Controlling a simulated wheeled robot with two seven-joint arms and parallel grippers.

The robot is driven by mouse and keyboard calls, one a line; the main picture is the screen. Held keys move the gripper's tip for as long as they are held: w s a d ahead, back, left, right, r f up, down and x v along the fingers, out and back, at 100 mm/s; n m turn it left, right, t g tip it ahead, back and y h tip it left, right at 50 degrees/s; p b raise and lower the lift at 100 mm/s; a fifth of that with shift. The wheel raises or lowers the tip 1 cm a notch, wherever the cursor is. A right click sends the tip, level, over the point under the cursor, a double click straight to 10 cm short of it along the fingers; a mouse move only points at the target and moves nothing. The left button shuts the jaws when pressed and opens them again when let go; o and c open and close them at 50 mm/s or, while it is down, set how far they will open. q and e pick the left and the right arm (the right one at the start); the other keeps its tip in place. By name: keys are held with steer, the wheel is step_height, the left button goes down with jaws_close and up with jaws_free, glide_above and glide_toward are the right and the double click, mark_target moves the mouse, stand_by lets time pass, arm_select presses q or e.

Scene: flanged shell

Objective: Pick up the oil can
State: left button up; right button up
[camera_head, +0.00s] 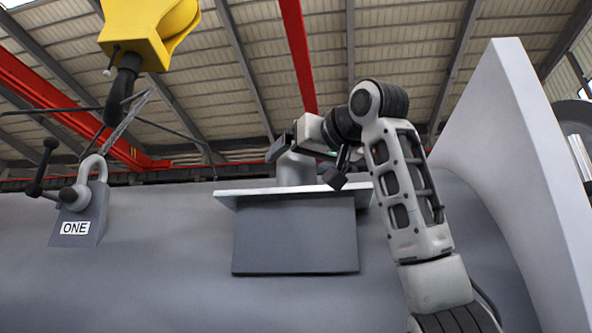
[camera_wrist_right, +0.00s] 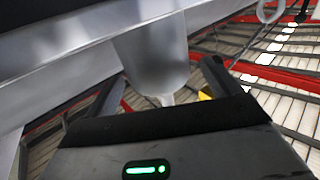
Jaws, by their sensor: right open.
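The oil can (camera_head: 295,170) is a plain grey rounded body standing on a shelf (camera_head: 290,240) fixed to the big grey shell. In the right wrist view, the oil can (camera_wrist_right: 152,58) shows as a smooth grey body that narrows to a thin neck. My right gripper (camera_head: 308,165) is open at the oil can, with one dark finger on each side of it in the head view. In the right wrist view, my right gripper (camera_wrist_right: 160,95) has the can between its spread fingers; I cannot tell whether they touch it. The gripper hides the can's top in the head view. My left gripper is not in view.
The large grey shell (camera_head: 150,270) fills the lower scene, with a tall pale flange (camera_head: 530,170) at right. Open air lies above the shelf.

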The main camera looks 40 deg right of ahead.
steer(key=c, duration=1.2)
steer(key=shift+s, duration=0.1)
steer(key=shift+r, duration=0.1)
